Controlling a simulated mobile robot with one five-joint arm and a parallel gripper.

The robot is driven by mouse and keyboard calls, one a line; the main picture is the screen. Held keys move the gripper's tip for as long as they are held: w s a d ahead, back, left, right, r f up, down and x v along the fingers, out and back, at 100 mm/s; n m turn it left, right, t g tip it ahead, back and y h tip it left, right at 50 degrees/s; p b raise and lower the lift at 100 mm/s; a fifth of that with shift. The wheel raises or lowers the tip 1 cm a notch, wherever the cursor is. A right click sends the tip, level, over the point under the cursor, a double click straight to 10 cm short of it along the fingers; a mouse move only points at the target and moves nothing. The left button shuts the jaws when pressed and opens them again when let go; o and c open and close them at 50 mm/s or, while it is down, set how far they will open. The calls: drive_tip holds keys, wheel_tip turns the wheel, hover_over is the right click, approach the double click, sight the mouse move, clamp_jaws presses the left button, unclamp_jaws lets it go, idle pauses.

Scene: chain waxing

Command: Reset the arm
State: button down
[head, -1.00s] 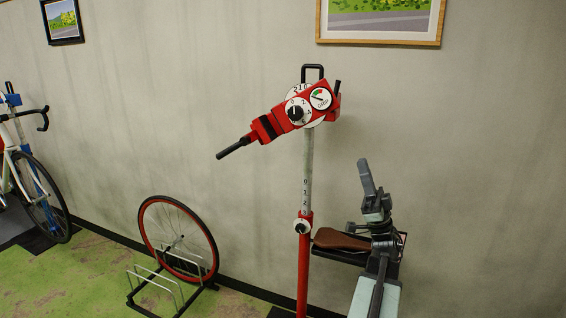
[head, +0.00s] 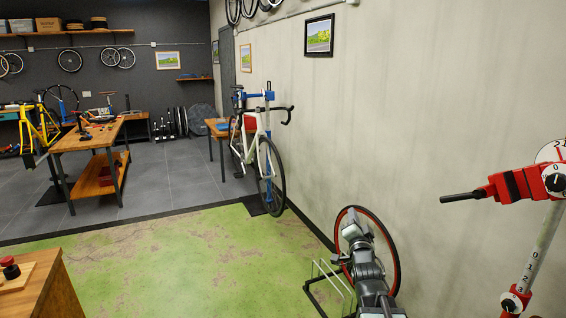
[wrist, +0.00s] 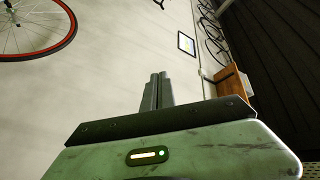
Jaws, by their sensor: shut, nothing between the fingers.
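My gripper (head: 350,222) points up in the lower right of the head view, in front of the red-rimmed wheel, with my arm below it. In the wrist view my gripper's two fingers (wrist: 156,92) lie side by side, shut, with nothing between them. A red stand arm with dials and a black rod (head: 522,183) is at the right edge of the head view, apart from my gripper. Part of its pole is cut off by the frame.
The red-rimmed wheel (head: 392,250) stands in a wire rack (head: 330,284) by the wall. A white bike (head: 262,150) is further back. A wooden workbench (head: 95,137) stands at left and a wooden top (head: 45,292) at lower left. Green floor (head: 200,255) lies clear between.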

drive_tip(key=s+a+f+n+g+y, duration=0.1)
drive_tip(key=s+a+f+n+g, duration=0.25)
drive_tip(key=f, duration=0.55)
drive_tip(key=s+a+f+n+g, duration=0.1)
drive_tip(key=s+a+f+g, duration=0.25)
drive_tip(key=f+g, duration=0.5)
drive_tip(key=s+f+n+g, duration=0.3)
drive_tip(key=s+f+g, duration=0.1)
drive_tip(key=s, duration=0.5)
drive_tip(key=s+a+f+n+g, duration=0.1)
drive_tip(key=s+f+n+g, duration=0.2)
drive_tip(key=s, duration=0.6)
wheel_tip(320, 180, down, 2)
drive_tip(key=shift+a+f+g+y, duration=0.15)
drive_tip(key=shift+a+g+y, duration=0.15)
drive_tip(key=shift+g+y, duration=0.1)
drive_tip(key=shift+w, duration=0.1)
